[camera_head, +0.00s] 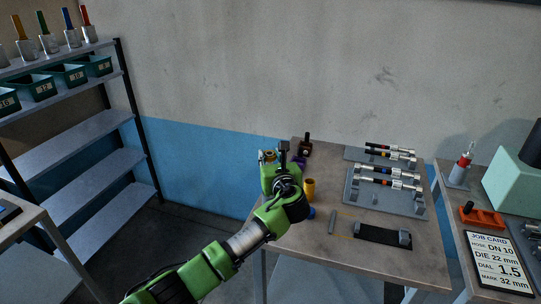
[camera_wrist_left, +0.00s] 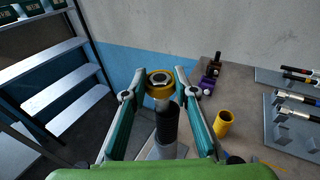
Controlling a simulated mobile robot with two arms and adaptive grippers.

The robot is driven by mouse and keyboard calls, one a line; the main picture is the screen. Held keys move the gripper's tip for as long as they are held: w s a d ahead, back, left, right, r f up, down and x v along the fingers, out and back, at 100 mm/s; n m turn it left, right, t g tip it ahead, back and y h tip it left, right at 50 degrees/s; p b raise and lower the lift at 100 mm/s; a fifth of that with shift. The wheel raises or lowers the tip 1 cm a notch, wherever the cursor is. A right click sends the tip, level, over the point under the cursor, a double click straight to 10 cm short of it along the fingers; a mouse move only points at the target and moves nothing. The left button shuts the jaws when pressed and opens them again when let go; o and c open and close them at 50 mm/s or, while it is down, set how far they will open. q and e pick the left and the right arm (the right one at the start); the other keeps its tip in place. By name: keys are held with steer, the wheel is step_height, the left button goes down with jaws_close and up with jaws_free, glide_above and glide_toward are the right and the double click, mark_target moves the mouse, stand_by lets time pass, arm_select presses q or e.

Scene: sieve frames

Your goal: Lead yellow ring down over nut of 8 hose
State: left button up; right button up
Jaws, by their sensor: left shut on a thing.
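The yellow ring (camera_wrist_left: 159,90) sits between the fingertips of my left gripper (camera_wrist_left: 160,86). In the left wrist view it surrounds the top of a silver fitting with a dark hollow end. Below the ring, a black hose (camera_wrist_left: 167,125) stands upright; I cannot read a number on it, and how far the ring sits down the nut is unclear. In the head view the ring (camera_head: 268,154) shows small beyond my left gripper (camera_head: 268,161), at the table's left edge. My right gripper is not in view.
A yellow cup (camera_head: 309,189) and a purple piece (camera_head: 298,161) stand on the table (camera_head: 290,245) close by my gripper. Grey plates with several hoses (camera_head: 385,196) lie to the right, with a black strip (camera_head: 382,236) in front. A shelf (camera_head: 90,150) stands at the left.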

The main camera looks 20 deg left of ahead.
arm_select(q)
steer(key=shift+f, duration=0.1)
steer(key=o, duration=0.8)
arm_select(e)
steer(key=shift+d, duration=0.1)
arm_select(q)
steer(key=v, duration=1.2)
